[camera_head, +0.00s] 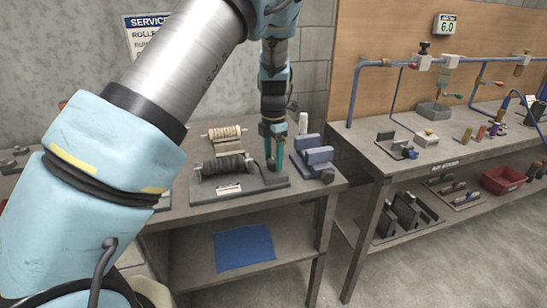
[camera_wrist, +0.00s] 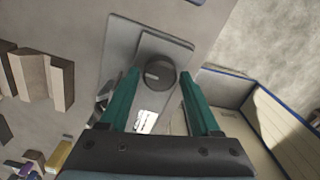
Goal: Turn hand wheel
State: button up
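A dark round knob (camera_wrist: 160,74), which I take to be the hand wheel, sits on a grey plate (camera_wrist: 122,42) in the wrist view. My gripper (camera_wrist: 158,76) points down over it with its teal fingers apart, one on each side. A narrow gap seems to show between each fingertip and the knob. I cannot tell the fingertips' exact height. In the head view my gripper (camera_head: 274,163) is at the right end of a roller rig (camera_head: 222,165) with a dark wound roller. The wheel cannot be made out there.
A cream roller (camera_head: 224,132) lies behind the rig. Blue-grey blocks (camera_head: 317,157) stand close right of my gripper. The rig's table (camera_head: 190,210) has a lower shelf with a blue mat (camera_head: 243,247). A second bench with pipes (camera_head: 420,150) stands to the right.

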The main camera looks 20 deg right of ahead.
grip_shut()
jog(key=shift+m, duration=0.3)
